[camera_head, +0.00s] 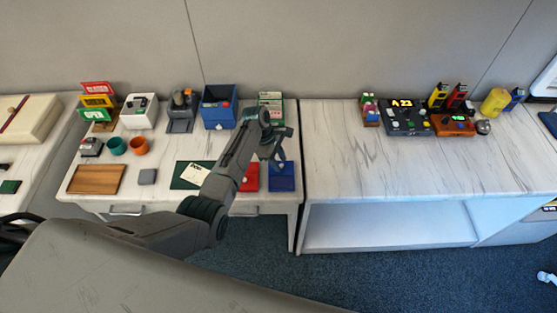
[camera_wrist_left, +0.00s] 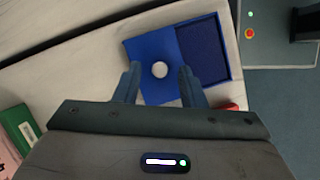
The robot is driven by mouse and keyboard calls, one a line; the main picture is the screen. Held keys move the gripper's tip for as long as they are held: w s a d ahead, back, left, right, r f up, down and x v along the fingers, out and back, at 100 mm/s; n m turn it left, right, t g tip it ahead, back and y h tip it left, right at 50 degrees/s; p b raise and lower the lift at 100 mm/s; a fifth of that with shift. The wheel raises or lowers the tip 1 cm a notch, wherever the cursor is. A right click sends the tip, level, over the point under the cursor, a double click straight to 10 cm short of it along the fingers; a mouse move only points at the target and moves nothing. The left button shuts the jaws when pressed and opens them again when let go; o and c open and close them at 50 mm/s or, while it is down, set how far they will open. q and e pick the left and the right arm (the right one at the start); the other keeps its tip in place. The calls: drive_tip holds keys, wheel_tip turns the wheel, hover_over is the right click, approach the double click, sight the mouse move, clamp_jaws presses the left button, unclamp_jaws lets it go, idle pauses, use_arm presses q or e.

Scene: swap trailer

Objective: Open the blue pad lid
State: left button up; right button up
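The blue pad (camera_head: 282,178) lies at the front right corner of the left table. In the left wrist view it shows as a bright blue panel (camera_wrist_left: 149,49) bearing a round white knob (camera_wrist_left: 160,69), joined to a darker blue rimmed panel (camera_wrist_left: 203,52). Whether the bright panel lies flat or is tilted is hard to tell. My left gripper (camera_head: 280,155) is above the pad, and the wrist view shows its fingers (camera_wrist_left: 160,72) open, one on each side of the knob with clear gaps. My right gripper is not in view.
A red pad (camera_head: 250,178) lies beside the blue one, left of it, next to a dark green mat (camera_head: 184,178). A blue bin (camera_head: 219,106) and a green-and-white box (camera_head: 271,104) stand behind. The front of the right table (camera_head: 390,170) is clear.

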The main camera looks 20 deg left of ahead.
use_arm(q)
drive_tip(key=b+v, duration=0.2)
drive_tip(key=v, duration=0.8)
drive_tip(key=shift+r, duration=0.35)
drive_tip(key=shift+w+a, duration=0.1)
